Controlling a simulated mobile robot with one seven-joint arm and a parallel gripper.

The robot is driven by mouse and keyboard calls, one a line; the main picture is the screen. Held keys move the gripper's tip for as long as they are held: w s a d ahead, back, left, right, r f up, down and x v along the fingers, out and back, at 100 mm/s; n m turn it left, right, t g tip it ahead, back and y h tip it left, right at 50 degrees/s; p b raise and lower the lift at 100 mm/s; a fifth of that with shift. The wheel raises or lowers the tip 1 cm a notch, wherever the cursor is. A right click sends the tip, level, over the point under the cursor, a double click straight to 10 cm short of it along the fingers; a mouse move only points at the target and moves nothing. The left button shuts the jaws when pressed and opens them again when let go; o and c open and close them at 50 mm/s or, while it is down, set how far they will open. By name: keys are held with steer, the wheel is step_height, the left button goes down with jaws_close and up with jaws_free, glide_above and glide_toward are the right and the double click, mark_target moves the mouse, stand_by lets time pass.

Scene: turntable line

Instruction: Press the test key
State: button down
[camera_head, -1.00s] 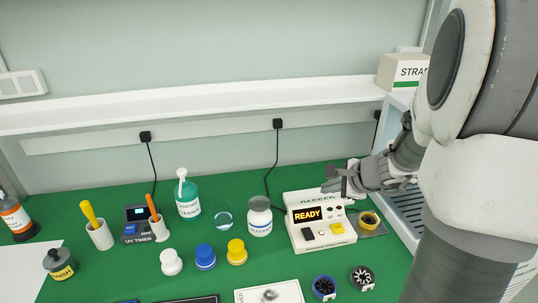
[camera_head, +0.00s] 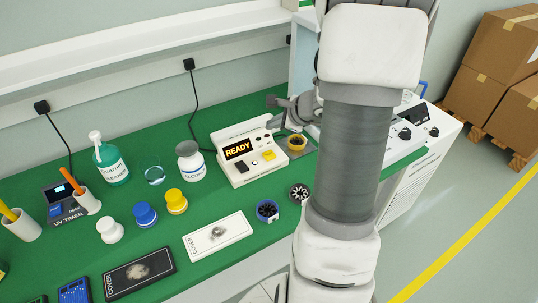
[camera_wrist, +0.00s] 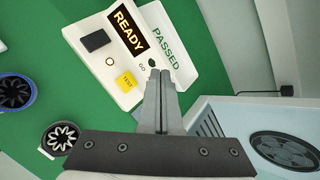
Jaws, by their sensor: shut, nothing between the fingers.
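The tester (camera_head: 233,173) is a white box with an orange READY display (camera_head: 237,149). In the wrist view the yellow key (camera_wrist: 126,82) reads TEST, and a PASSED label (camera_wrist: 170,47) and a small GO lamp lie near the fingertips. My gripper (camera_wrist: 156,75) is shut and empty, its fingers together. In the head view my gripper (camera_head: 273,102) is above the tester's back right. The test key is uncovered, apart from the fingers.
A yellow-rimmed part (camera_head: 297,142) stands on a grey pad right of the tester. Two fan-like rotors (camera_head: 267,210) (camera_head: 299,192) lie in front. An alcohol bottle (camera_head: 190,162) stands to the left. Bottles and coloured caps fill the green bench's left.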

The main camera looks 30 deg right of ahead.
steer(key=b, duration=0.6)
glide_above(272, 155)
step_height(272, 155, down, 7)
steer(key=shift+s+f, duration=0.1)
steer(key=shift+f+b, duration=0.4)
steer(key=shift+f, duration=0.05)
steer(key=shift+f, duration=0.1)
stand_by(1.2)
steer(key=shift+f+b, duration=0.3)
steer(key=shift+b, duration=0.3)
steer(key=shift+f+b, duration=0.45)
steer(key=shift+b, duration=0.1)
stand_by(0.4)
steer(key=shift+r, duration=0.15)
steer(key=shift+r+p, duration=0.6)
steer(key=shift+r, duration=0.1)
steer(key=shift+r, duration=0.1)
